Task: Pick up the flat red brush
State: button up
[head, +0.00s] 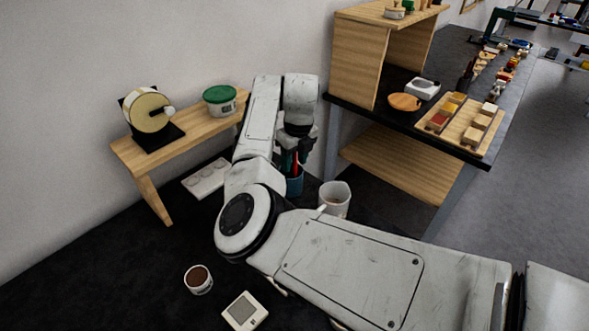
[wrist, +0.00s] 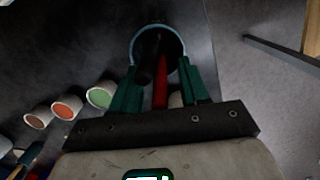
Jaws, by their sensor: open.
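The flat red brush (wrist: 160,88) shows as a red strip standing in a blue cup (wrist: 137,40), between the green fingers of my gripper (wrist: 158,68) in the wrist view. My gripper is open, with a finger on each side of the brush; I see no clear contact. A dark handle (wrist: 149,55) stands just left of the brush, also between the fingers. In the head view, the blue cup (head: 295,187) is below my gripper, and a bit of red shows above its rim. The brush's lower end is hidden.
A white jug (head: 334,200) stands close right of the cup. A pale tray (head: 206,178) lies to the left, near a wooden bench (head: 190,127) with a green-lidded tub (head: 220,98). Small paint pots (wrist: 68,107) sit left in the wrist view.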

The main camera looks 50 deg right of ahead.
grip_shut()
dwell(0.3)
jog(key=shift+r, duration=0.1)
